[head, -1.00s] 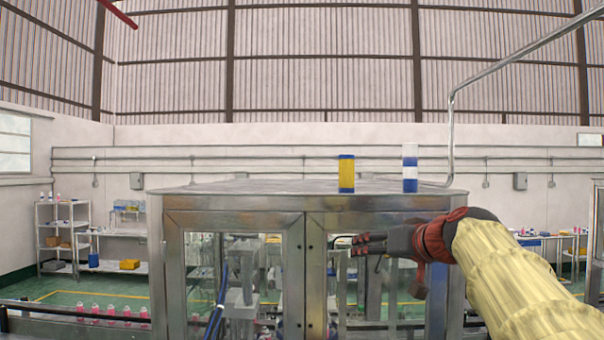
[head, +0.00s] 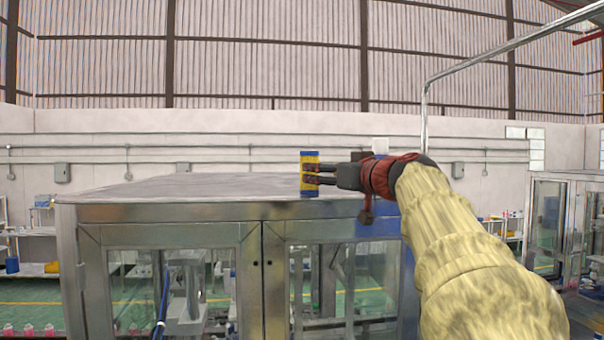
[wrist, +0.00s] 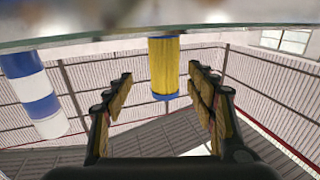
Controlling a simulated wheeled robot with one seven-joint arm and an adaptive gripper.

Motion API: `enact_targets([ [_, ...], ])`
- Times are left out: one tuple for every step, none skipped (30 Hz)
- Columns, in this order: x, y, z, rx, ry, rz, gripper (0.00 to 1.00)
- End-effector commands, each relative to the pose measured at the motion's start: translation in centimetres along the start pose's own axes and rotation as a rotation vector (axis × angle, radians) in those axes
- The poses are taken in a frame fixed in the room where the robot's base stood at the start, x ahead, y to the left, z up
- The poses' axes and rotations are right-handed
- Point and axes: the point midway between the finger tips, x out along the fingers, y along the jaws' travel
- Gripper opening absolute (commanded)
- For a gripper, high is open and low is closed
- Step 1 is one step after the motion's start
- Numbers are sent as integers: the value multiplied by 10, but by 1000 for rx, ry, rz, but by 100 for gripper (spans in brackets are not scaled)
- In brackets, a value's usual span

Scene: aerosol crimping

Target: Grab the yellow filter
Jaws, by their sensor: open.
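The yellow filter (head: 309,187) is an upright cylinder with blue ends near the front edge of the machine's top. My gripper (head: 312,173) reaches in from the right, its two fingers overlapping the filter in the head view. In the wrist view, which looks upside down, the filter (wrist: 164,68) shows in the gap between the open fingers (wrist: 159,78), around the fingertips. I see clear space on both sides of it and no contact. Its exact depth between the fingers is hard to tell.
The filter stands on a metal machine cabinet (head: 170,187) with glass doors. A blue-and-white cylinder (wrist: 36,92) stands beside it, left in the wrist view; in the head view it is mostly hidden behind my gripper. A bent metal pipe (head: 424,110) rises at the right. The top's left side is clear.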

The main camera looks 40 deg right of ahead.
Motion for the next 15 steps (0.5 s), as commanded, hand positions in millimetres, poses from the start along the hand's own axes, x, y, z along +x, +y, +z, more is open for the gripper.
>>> enact_targets([
  [6,-1,-2,1,0,-2,56],
  [9,-1,-2,1,0,-1,56],
  [13,-1,-3,0,0,-2,56],
  [16,-1,-3,0,0,-2,56],
  [19,-2,-3,-1,0,-2,56],
  [22,-2,-3,-1,0,-1,56],
  [25,-2,-2,0,-1,-1,56],
  [27,-3,-2,0,-1,-2,56],
  [32,-4,-2,1,-3,-2,56],
  [35,-5,-2,2,-3,-2,56],
  [39,-6,-3,1,-2,-2,56],
  [44,-8,-4,2,-2,-3,56],
  [48,-8,-4,2,-2,-2,56],
  [52,-9,-4,1,-2,-2,56],
  [58,-9,-3,1,-2,-2,56],
])
